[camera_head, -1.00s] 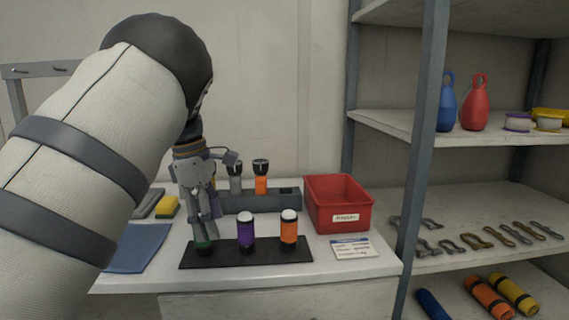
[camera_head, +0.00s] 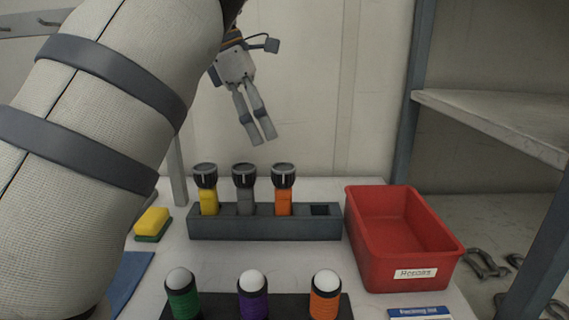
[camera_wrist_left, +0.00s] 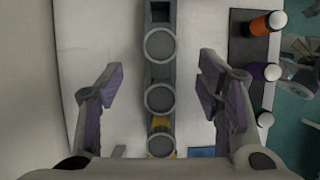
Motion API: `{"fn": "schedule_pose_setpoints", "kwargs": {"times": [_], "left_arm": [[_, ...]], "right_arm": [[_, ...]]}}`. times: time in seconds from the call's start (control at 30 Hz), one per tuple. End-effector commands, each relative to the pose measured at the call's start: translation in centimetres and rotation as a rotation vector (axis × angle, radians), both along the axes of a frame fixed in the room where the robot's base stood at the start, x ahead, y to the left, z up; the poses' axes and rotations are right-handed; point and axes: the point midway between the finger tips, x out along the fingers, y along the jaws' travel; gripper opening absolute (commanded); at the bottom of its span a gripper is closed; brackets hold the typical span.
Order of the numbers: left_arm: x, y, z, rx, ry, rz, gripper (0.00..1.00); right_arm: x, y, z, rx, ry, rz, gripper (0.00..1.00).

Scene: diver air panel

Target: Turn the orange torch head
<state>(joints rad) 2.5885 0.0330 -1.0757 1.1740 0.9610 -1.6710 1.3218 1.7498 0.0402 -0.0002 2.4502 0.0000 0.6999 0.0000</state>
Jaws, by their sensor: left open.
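The orange torch (camera_head: 283,203) stands upright in a dark grey holder block (camera_head: 265,228), its black round head (camera_head: 284,175) facing up. It is the rightmost torch, beside an empty slot. In the left wrist view its head is the ring nearest the empty slot (camera_wrist_left: 160,44). My left gripper (camera_head: 262,141) is open and empty, pointing down above the torches and apart from them. In the left wrist view the fingers (camera_wrist_left: 160,80) straddle the torch row, roughly level with the grey torch (camera_wrist_left: 160,97). My right gripper is not in view.
A yellow torch (camera_head: 208,202) and grey torch (camera_head: 245,202) share the holder. In front, green (camera_head: 182,300), purple (camera_head: 253,300) and orange (camera_head: 325,300) white-topped cylinders stand on a black base. A red bin (camera_head: 405,260) is right of the holder; a yellow-green sponge (camera_head: 152,224) is left.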

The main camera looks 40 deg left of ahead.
Motion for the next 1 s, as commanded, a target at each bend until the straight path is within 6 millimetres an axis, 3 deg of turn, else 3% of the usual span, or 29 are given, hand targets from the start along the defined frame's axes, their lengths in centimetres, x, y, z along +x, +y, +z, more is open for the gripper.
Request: {"fn": "schedule_pose_setpoints", "kwargs": {"times": [0.2,0.4,0.77,0.9,1.0], "left_arm": [[1.3,-1.7,-5.4,0.001,0.007,0.0,0.6],[2.2,-2.7,-8.6,0.002,0.002,-0.001,0.6],[2.5,-3.0,-9.5,0.001,0.0,-0.002,0.6],[2.5,-3.0,-9.5,0.001,0.0,-0.001,0.28],[2.5,-3.0,-9.5,0.001,0.0,-0.001,0.11]], "right_arm": [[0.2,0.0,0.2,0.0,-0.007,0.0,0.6],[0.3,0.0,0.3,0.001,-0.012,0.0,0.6],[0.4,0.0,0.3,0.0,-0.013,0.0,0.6],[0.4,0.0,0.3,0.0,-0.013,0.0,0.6],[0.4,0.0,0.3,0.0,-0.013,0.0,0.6]]}}
